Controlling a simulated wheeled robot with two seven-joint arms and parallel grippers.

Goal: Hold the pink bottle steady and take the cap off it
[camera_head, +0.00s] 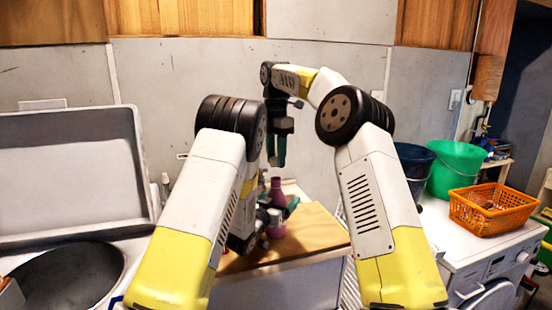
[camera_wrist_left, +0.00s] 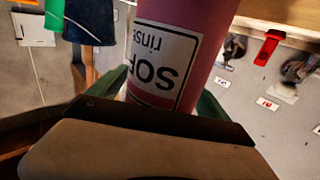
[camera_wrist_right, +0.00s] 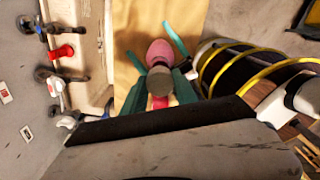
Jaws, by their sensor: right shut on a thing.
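The pink bottle (camera_head: 277,195) stands upright on the wooden top, its label upside down in the left wrist view (camera_wrist_left: 165,60). My left gripper (camera_head: 277,214) has its fingers on either side of the bottle; I cannot tell whether both press on it. My right gripper (camera_head: 277,160) points down above the bottle, with a gap between its tips and the bottle's top. In the right wrist view its fingers are shut on a grey-brown round cap (camera_wrist_right: 159,82), with the bottle (camera_wrist_right: 158,52) behind it. The cap is hard to make out in the head view.
The wooden board (camera_head: 320,232) has free room right of the bottle. A green bucket (camera_head: 456,168), a dark blue bucket (camera_head: 415,165) and an orange basket (camera_head: 492,208) are on the right. A round dark basin (camera_head: 68,272) is at left. The wall stands close behind.

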